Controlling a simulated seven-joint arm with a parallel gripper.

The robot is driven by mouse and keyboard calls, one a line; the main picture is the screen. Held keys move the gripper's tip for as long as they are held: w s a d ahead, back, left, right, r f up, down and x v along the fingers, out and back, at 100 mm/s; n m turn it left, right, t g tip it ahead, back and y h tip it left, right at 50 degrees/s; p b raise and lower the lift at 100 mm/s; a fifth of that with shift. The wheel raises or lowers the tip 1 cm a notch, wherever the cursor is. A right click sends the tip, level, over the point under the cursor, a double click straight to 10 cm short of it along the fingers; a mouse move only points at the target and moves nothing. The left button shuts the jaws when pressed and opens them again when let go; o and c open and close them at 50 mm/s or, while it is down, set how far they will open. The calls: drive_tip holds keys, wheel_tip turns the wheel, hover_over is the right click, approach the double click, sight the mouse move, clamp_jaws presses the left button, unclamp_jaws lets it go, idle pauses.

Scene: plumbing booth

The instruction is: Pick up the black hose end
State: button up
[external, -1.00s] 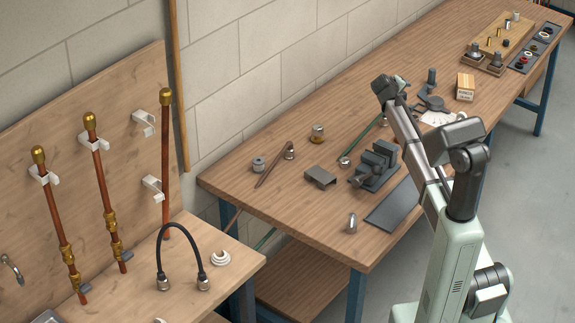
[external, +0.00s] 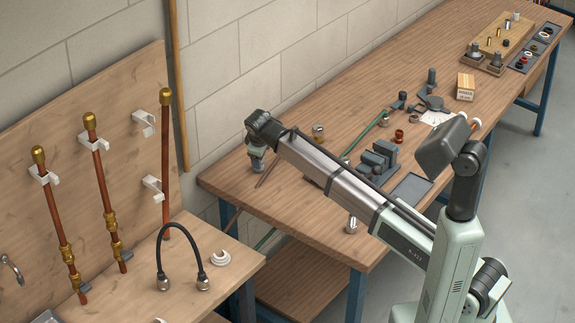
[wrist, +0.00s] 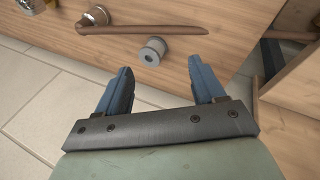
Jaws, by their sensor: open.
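The black hose (external: 180,232) stands as an arch on the low wooden bench at the left of the external view. Its two metal ends, the left end (external: 163,283) and the right end (external: 203,284), rest on the bench top. My gripper (external: 256,165) is above the near left corner of the long workbench, up and to the right of the hose and well apart from it. In the wrist view my gripper (wrist: 160,70) is open and empty. The hose does not show in the wrist view.
A grey spool-like part (wrist: 153,52) and a brown rod-like tool (wrist: 140,29) lie on the workbench near my gripper. A white ringed part (external: 220,258) sits right of the hose. Copper pipes (external: 105,195) stand behind it. A vise (external: 378,160) is further along.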

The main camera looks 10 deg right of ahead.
drive_tip(key=s+a+n+g+y, duration=0.1)
drive_tip(key=s+a+n, duration=0.1)
drive_tip(key=s+a, duration=0.7)
drive_tip(key=s+a+n+g, duration=0.2)
drive_tip(key=s+a, duration=0.4)
drive_tip(key=s, duration=0.6)
drive_tip(key=n+g, duration=0.2)
drive_tip(key=n, duration=0.1)
hover_over(201, 273)
wheel_tip(201, 273, down, 9)
drive_tip(key=shift+w+a+r, duration=0.1)
drive_tip(key=shift+r, duration=0.05)
drive_tip(key=shift+f, duration=2.65)
drive_tip(key=c, duration=1.1)
